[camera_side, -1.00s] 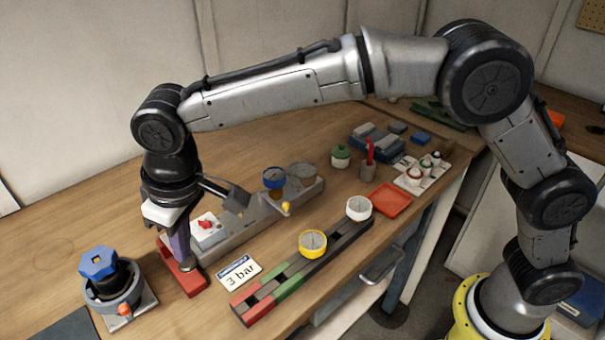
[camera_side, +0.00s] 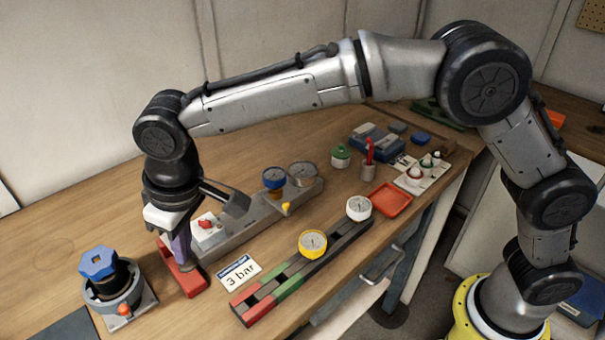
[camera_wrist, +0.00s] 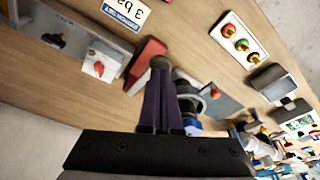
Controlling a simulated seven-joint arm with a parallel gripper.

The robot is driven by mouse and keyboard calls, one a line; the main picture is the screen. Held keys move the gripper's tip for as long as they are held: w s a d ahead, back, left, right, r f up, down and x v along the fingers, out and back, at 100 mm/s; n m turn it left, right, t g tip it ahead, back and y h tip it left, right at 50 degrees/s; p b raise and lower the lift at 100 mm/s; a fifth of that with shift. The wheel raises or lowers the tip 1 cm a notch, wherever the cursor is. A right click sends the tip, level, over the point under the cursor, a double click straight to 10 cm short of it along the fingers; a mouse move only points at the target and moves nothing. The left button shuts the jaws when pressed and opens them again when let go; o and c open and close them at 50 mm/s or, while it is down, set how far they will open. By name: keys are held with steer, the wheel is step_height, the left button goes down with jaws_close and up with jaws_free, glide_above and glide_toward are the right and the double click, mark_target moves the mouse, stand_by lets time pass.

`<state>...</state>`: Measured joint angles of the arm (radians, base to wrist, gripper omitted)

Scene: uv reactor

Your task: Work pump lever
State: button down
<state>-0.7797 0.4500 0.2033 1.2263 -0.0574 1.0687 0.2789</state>
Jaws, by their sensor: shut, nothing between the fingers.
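The red pump base (camera_side: 193,283) lies on the bench at the left, beside the grey manifold bar. A dark, round-ended lever or knob (camera_side: 187,265) sits at it, largely covered by my gripper in the side view. My gripper (camera_side: 183,252) points down, with its purple fingers shut and empty, right at this knob. In the wrist view, the fingertips (camera_wrist: 162,72) meet the dark knob (camera_wrist: 160,62) in front of the red base (camera_wrist: 146,57). I cannot tell whether they press on it or only stand beside it. A card reading "3 bar" (camera_side: 239,271) lies to the right.
A blue-knobbed valve (camera_side: 98,263) stands close at the left. The grey manifold (camera_side: 262,212) carries a red switch (camera_side: 206,222) and gauges. A coloured strip (camera_side: 290,281) with yellow (camera_side: 312,243) and white gauges lies in front. Bare bench lies behind the manifold.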

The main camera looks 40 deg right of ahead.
mark_target(189, 263)
steer(key=shift+f, duration=2.05)
steer(key=shift+r, duration=2.45)
steer(key=shift+f, duration=0.1)
steer(key=shift+f, duration=2.3)
steer(key=shift+r, duration=2.4)
steer(key=shift+f, duration=0.15)
